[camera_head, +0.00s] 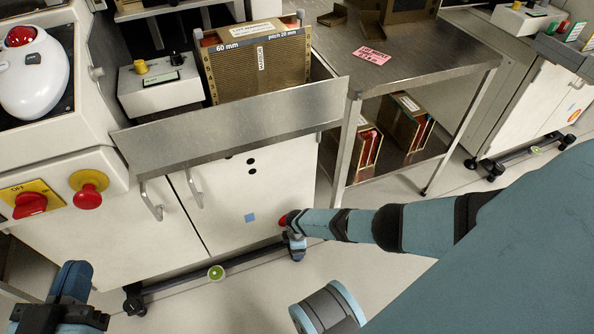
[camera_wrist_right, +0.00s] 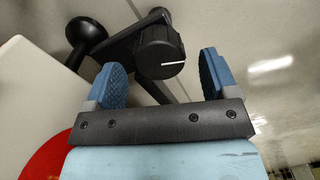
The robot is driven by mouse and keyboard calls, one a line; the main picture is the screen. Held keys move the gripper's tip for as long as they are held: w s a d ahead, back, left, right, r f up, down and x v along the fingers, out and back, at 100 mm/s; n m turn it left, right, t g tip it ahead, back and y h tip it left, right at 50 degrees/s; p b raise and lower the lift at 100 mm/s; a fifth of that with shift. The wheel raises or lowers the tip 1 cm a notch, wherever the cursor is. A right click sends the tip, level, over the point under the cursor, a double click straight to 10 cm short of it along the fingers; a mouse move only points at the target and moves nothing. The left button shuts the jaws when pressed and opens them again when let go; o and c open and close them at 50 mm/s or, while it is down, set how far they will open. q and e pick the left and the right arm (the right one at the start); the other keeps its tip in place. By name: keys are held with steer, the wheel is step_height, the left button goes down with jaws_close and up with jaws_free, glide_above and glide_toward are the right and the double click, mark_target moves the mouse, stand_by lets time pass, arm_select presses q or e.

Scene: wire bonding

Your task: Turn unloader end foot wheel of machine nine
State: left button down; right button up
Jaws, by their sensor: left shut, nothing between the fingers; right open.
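In the right wrist view, a black ribbed foot wheel (camera_wrist_right: 160,50) with a white line across its face sits between the blue fingertips of my right gripper (camera_wrist_right: 160,75). The gripper is open, with a visible gap to the wheel on either side. In the head view my right gripper (camera_head: 297,246) is low at the right front corner of the white machine cabinet (camera_head: 245,190), and it hides the wheel there. My left gripper (camera_head: 72,284) is at the bottom left, shut and empty, away from the cabinet. I cannot read a machine number.
A bar with a round green level (camera_head: 216,272) runs along the cabinet base to a black left foot (camera_head: 134,300). A steel table (camera_head: 420,60) stands to the right, with boxes on its lower shelf. Red knobs (camera_head: 88,196) are at the left. Pale floor (camera_head: 240,305) is clear in front.

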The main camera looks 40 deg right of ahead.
step_height(320, 180, down, 2)
steer(key=shift+f+b, duration=0.15)
steer(key=shift+b, duration=0.35)
arm_select(q)
steer(key=shift+w+a+r+m+t+h, duration=0.2)
steer(key=shift+w+a+m+t+h, duration=0.15)
steer(key=shift+m, duration=0.45)
arm_select(e)
steer(key=shift+f, duration=0.15)
steer(key=shift+c, duration=0.3)
steer(key=c, duration=0.9)
steer(key=shift+m, duration=0.3)
